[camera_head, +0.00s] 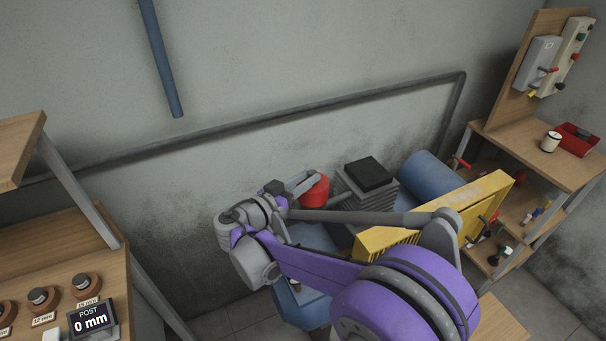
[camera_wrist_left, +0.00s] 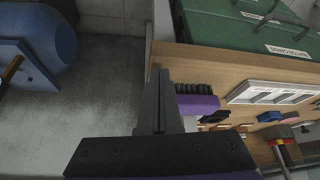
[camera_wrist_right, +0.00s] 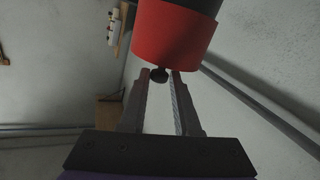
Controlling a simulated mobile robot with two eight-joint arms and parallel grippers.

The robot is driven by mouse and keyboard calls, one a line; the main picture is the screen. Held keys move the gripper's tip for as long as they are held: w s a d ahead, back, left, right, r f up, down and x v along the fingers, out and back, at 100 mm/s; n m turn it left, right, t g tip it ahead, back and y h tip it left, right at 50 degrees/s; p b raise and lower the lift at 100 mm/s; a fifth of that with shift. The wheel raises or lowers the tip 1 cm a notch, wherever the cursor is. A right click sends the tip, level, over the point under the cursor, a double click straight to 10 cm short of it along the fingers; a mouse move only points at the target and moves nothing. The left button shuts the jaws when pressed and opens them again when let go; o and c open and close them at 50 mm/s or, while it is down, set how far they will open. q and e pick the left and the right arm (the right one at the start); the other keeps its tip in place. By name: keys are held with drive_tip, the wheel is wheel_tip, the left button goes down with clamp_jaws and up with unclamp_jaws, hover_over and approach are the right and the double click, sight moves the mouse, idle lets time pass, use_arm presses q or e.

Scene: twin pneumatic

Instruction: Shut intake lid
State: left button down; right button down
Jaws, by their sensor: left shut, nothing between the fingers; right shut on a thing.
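A red cylindrical part, which looks like the intake lid (camera_head: 315,192), stands on the machine beside the grey finned block. In the right wrist view the red part (camera_wrist_right: 170,38) fills the top, with a small dark knob (camera_wrist_right: 159,75) on its near end. My right gripper (camera_head: 301,184) reaches it from the left; its fingertips (camera_wrist_right: 160,78) are shut on the knob. I cannot tell whether the lid is seated or swung open. My left gripper (camera_wrist_left: 160,75) is shut and empty beside a wooden bench edge, outside the head view.
A yellow guard (camera_head: 486,203) and a blue tank (camera_head: 433,178) stand right of the grey finned block with its black top (camera_head: 367,174). A wooden bench (camera_head: 533,146) with a red tray is at the right. A bench with a POST display (camera_head: 92,319) is at the left.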

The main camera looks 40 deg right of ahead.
drive_tip(key=shift+s+f, duration=0.3)
drive_tip(key=shift+s, duration=0.05)
idle(0.3)
drive_tip(key=c, duration=0.9)
unclamp_jaws()
drive_tip(key=shift+o, duration=1.1)
drive_tip(key=shift+s, duration=0.1)
drive_tip(key=shift+a, duration=0.15)
